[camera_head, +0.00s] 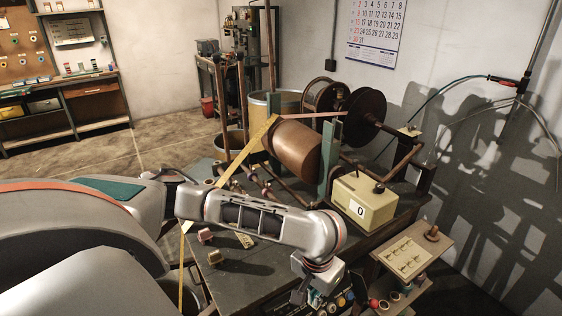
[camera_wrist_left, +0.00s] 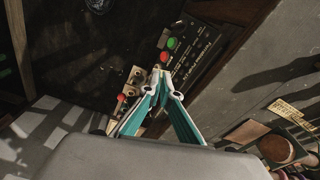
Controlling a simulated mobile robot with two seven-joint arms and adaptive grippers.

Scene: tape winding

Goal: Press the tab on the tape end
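A yellow tape (camera_head: 246,157) runs from the lower left up to the near end of a brown drum (camera_head: 300,150). A pinkish strip (camera_head: 318,113) stretches from the drum toward a dark reel (camera_head: 363,110). I cannot make out a tab on the tape end. My left arm reaches across the bench front, and my left gripper (camera_head: 318,298) points down by a button panel, well away from the drum. In the left wrist view the gripper's teal fingers (camera_wrist_left: 160,77) meet at the tips, with nothing visible between them, near the panel's buttons. My right gripper is not in view.
The button panel (camera_wrist_left: 187,55) has red and green buttons. A beige counter box (camera_head: 364,203) reading 0 stands right of the drum. A pink block (camera_head: 205,235) and a small perforated piece (camera_head: 245,240) lie on the dark bench (camera_head: 240,278). A side shelf (camera_head: 405,257) stands at right.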

